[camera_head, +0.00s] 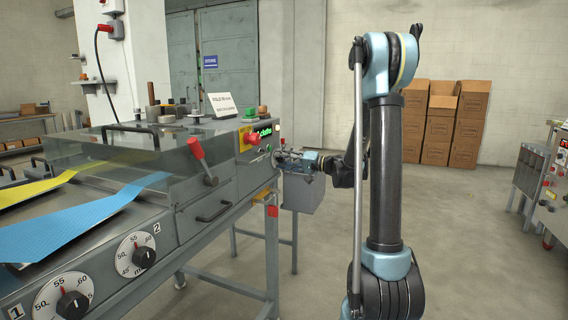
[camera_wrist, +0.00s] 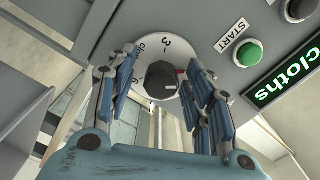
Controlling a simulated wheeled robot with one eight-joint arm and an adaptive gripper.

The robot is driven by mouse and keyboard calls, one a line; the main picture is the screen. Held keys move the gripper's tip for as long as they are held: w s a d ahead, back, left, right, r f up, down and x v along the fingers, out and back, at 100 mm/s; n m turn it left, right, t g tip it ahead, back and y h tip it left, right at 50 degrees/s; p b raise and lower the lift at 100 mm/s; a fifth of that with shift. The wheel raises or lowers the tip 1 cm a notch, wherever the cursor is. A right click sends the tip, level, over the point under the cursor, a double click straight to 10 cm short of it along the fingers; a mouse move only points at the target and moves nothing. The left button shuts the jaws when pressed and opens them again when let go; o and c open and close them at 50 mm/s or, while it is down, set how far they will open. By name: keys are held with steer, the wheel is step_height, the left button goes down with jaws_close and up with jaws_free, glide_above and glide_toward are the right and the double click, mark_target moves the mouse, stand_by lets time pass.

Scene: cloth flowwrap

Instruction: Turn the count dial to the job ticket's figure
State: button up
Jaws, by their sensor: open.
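The count dial in the wrist view has a black knob (camera_wrist: 161,82) on a white round plate (camera_wrist: 168,48) marked with a 3, a 6 and lettering. A red mark shows beside the knob's right side. My gripper (camera_wrist: 163,62) is open, with its fingers on either side of the knob; whether they touch it I cannot tell. In the head view my gripper (camera_head: 284,158) is at the right end of the machine and hides the dial. A white card (camera_head: 222,105) stands on top of the machine; its print is too small to read.
A green START button (camera_wrist: 248,53) and a lit green display reading "cloths" (camera_wrist: 287,82) sit right of the dial. A red button (camera_head: 251,138) and a red-handled lever (camera_head: 197,150) are on the machine. Two large dials (camera_head: 144,257) (camera_head: 72,304) are on its front. Cartons stand by the back wall.

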steer(key=v, duration=1.2)
steer(key=s+f+g+h, duration=0.2)
steer(key=s+f+h, duration=0.2)
steer(key=s, duration=0.5)
steer(key=s+f+g+h, duration=0.1)
steer(key=s+f+h, duration=0.3)
steer(key=s, duration=0.6)
steer(key=s+d+f+h, duration=0.4)
steer(key=s+d+f, duration=0.1)
steer(key=s, duration=0.4)
steer(key=s+d+f+g+h, duration=0.1)
steer(key=s+d+f+h, duration=0.4)
steer(key=s+d, duration=0.3)
steer(key=shift+s+d+m, duration=0.3)
steer(key=shift+s+m, duration=0.1)
